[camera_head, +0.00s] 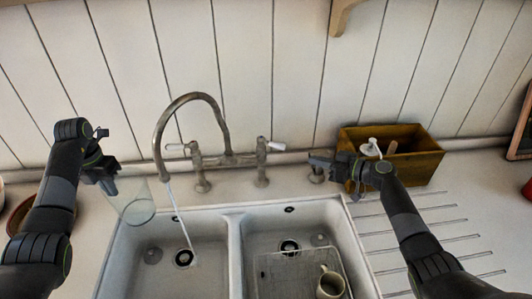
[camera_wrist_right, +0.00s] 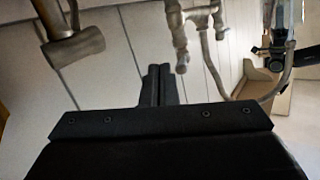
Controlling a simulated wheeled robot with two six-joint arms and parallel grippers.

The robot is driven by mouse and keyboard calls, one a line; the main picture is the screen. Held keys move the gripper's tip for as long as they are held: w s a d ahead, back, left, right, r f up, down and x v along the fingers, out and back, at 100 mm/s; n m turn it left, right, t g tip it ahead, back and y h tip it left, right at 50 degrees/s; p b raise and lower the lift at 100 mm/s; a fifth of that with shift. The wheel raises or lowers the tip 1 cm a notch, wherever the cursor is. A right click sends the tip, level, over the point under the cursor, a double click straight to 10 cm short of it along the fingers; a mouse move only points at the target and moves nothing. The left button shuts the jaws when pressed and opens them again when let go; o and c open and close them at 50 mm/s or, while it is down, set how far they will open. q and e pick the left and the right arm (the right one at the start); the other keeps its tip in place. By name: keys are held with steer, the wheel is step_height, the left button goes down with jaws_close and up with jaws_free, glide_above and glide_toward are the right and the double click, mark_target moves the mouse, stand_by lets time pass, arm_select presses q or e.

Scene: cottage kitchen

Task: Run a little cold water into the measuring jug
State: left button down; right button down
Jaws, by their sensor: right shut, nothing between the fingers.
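The clear measuring jug (camera_head: 136,207) is at my left gripper (camera_head: 112,184), which looks shut on it, beside the left basin's back left corner. The arched metal tap (camera_head: 190,98) runs a thin stream of water (camera_head: 181,218) into the left basin. The stream passes right of the jug, apart from it. The tap has a left white lever (camera_head: 175,147) and a right white lever (camera_head: 277,146). My right gripper (camera_head: 318,160) is shut and empty, to the right of the right lever and apart from it. The tap also shows in the right wrist view (camera_wrist_right: 180,35), beyond the fingers (camera_wrist_right: 158,85).
The white double sink (camera_head: 235,262) has a wire rack (camera_head: 275,270) and a mug (camera_head: 330,284) in the right basin. A wooden box (camera_head: 415,158) and a pump bottle (camera_head: 370,147) stand behind my right arm.

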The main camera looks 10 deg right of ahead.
mark_target(271, 144)
steer(key=w+d+r+m+t+h, duration=0.25)
steer(key=w+d+t+h, duration=0.2)
steer(key=d+h, duration=0.45)
steer(key=s+a+r+n+t, duration=0.45)
steer(key=r+n+t, duration=0.2)
steer(key=r, duration=0.25)
steer(key=s+a+f+n+g+y, duration=0.7)
steer(key=s+a+n+g+y, duration=0.15)
steer(key=a+n, duration=0.3)
steer(key=w+a+f, duration=0.1)
steer(key=w+a, duration=0.2)
steer(key=w, duration=0.7)
steer(key=shift+w+a+f+t, duration=0.3)
steer(key=shift+a+t, duration=0.05)
steer(key=shift+a, duration=0.05)
